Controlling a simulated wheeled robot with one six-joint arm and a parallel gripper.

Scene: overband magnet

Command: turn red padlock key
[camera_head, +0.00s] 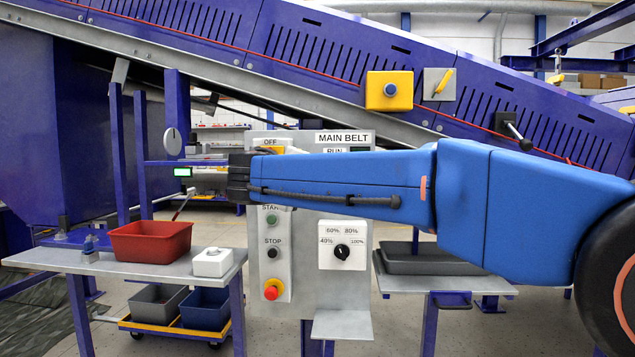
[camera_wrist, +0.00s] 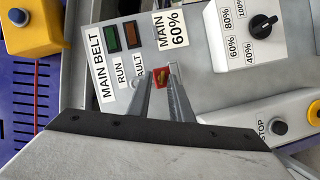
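The red padlock (camera_wrist: 158,74) shows in the wrist view on the grey MAIN BELT panel (camera_wrist: 150,50), beside the MAIN 60% label. A small brass-coloured key (camera_wrist: 163,79) shows at its face. My gripper (camera_wrist: 162,72) points at the panel, with one finger on each side of the padlock and key. The fingertips are apart, with red visible between them. I cannot tell whether either finger touches the key or lock. In the head view the panel (camera_head: 313,300) stands behind my blue arm, and the padlock and fingers cannot be made out there.
The panel carries a speed knob (camera_head: 342,252), a black stop button (camera_head: 273,254) and a red button (camera_head: 271,291). A side table at left holds a red bin (camera_head: 150,241) and a white box (camera_head: 212,262). A purple conveyor (camera_head: 290,45) slopes behind.

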